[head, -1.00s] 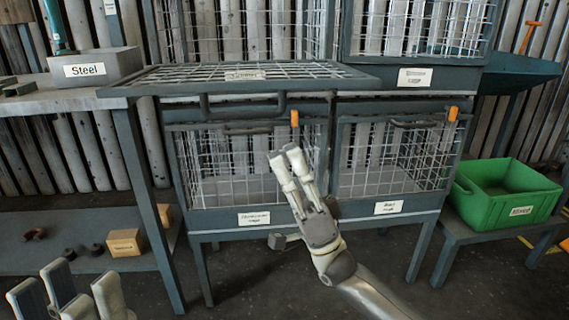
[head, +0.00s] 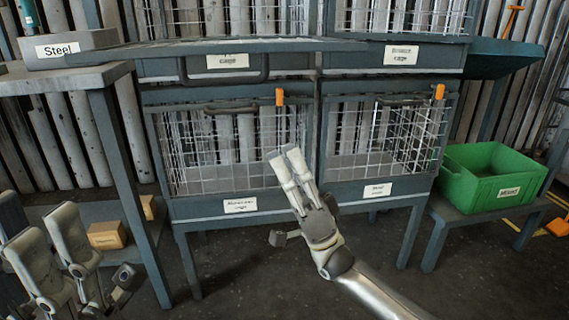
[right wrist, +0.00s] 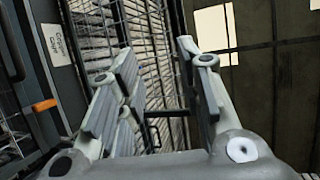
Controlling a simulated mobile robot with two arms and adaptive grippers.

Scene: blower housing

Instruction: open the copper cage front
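The copper cage front (head: 215,46) is the mesh panel at the upper left. It stands out from the cage, roughly level and almost edge-on in the head view. A dark handle (head: 225,82) hangs below it. A label (right wrist: 58,42) that appears to read "Copper cage" shows in the right wrist view. My right gripper (head: 282,153) is below the panel, in front of the lower cages, apart from the panel. Its fingers are spread in the right wrist view (right wrist: 155,55), with no object clearly held. My left gripper (head: 42,235) is at the lower left, fingers apart and empty.
The aluminium cage (head: 240,206) and another closed cage (head: 377,191) are below, with orange latches. The bronze cage (head: 401,56) is upper right. A green bin (head: 480,185) stands on the right, a steel box (head: 68,50) on the left bench.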

